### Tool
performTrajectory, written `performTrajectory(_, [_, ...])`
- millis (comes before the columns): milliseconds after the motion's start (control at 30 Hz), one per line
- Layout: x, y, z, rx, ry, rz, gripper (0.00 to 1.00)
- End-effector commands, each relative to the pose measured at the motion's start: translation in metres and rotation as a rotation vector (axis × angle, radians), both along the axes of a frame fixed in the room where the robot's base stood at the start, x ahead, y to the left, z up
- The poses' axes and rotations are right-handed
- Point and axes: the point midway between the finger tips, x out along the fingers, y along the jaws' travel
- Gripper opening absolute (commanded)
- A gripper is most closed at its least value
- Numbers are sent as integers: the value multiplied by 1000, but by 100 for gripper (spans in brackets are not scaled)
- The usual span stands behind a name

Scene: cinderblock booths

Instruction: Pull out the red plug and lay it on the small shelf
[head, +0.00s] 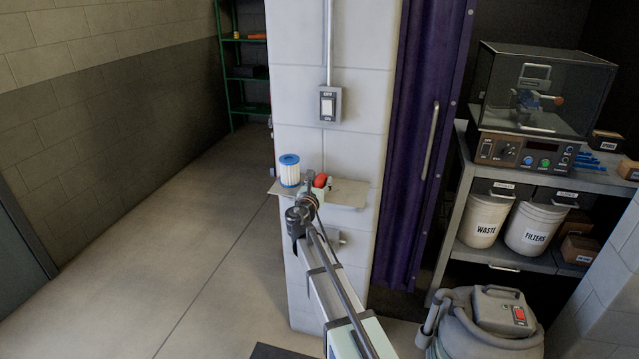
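The red plug (321,180) shows as a small red shape at the far end of my arm, over the small shelf (348,194) on the block pillar. My gripper (318,186) is right at the plug, and the wrist hides part of both. I cannot tell whether the fingers are closed on the plug or whether the plug touches the shelf. A small grey wall box (336,237), perhaps a socket, is below the shelf, partly behind my arm.
A white filter with blue ends (289,171) stands on the shelf's left end. A switch box (328,104) and conduit are above. The shelf's right part is clear. A purple curtain (408,150) hangs right; a vacuum (485,325) stands at lower right.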

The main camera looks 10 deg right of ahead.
Motion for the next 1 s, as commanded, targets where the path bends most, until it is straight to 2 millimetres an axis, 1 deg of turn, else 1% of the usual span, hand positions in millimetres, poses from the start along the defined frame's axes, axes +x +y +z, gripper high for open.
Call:
performTrajectory(300, [0, 0, 0, 0, 1, 0, 68])
performTrajectory(467, [-9, 4, 0, 0, 0, 0, 68])
performTrajectory(567, [-22, 9, 0, 0, 0, 0, 68])
performTrajectory(800, [-64, 29, 0, 0, 1, 2, 68])
performTrajectory(1000, [-93, 44, 0, 0, 1, 2, 68])
